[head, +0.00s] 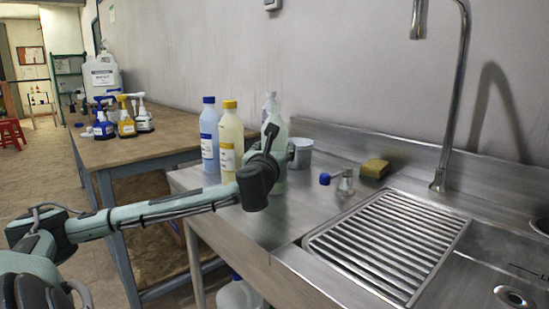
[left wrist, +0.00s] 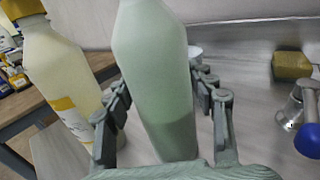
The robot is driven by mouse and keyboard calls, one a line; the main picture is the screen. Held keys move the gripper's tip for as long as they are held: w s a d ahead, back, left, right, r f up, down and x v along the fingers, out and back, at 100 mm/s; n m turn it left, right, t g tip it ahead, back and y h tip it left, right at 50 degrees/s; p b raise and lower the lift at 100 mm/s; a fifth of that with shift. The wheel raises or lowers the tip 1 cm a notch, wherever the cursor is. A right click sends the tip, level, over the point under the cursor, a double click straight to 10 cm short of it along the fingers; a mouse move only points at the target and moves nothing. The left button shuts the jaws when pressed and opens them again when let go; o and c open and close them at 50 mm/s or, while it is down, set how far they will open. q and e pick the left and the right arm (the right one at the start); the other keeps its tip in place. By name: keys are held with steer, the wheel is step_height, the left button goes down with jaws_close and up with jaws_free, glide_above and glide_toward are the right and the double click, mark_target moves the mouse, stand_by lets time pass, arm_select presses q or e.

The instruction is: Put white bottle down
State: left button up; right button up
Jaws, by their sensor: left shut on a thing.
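The white bottle (head: 277,130), pale and slightly green, is upright in my left gripper (head: 270,158) at the left end of the steel counter. In the left wrist view the bottle (left wrist: 156,75) stands between the two fingers of the left gripper (left wrist: 162,112), which are shut around it. Its base is low, near the counter top; I cannot tell whether it touches. The gripper and wrist hide part of its lower body in the head view. My right gripper is not in view.
A yellow-capped bottle (head: 230,140) and a blue-capped bottle (head: 209,135) stand close left of the gripper. A grey pail (head: 300,153) is behind right. A small blue-knobbed fitting (head: 345,182), a sponge (head: 375,168) and a slatted drainer (head: 388,245) lie right. Some steel surface is bare between.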

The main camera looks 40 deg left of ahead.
arm_select(q)
steer(key=shift+c, duration=1.3)
steer(key=shift+r, duration=0.2)
